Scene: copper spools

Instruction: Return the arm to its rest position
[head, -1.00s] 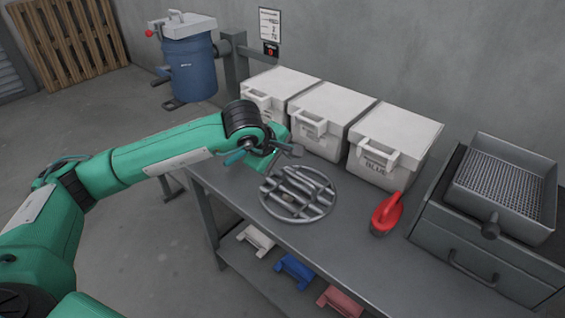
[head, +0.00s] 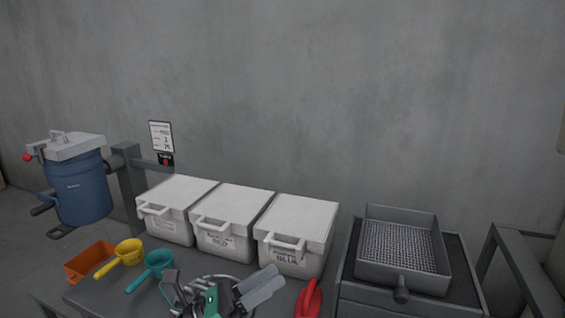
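My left gripper (head: 212,300) is at the bottom edge of the head view, low and left of centre. Most of the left arm is below the picture. My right gripper and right arm are not in view.
Three white lidded boxes (head: 227,212) stand along the wall. Left of the grate are an orange tray (head: 90,261), a yellow scoop (head: 128,250) and a teal scoop (head: 157,263). A red tool (head: 309,299) and a mesh sieve (head: 400,250) are to the right. A blue drum (head: 80,192) stands far left.

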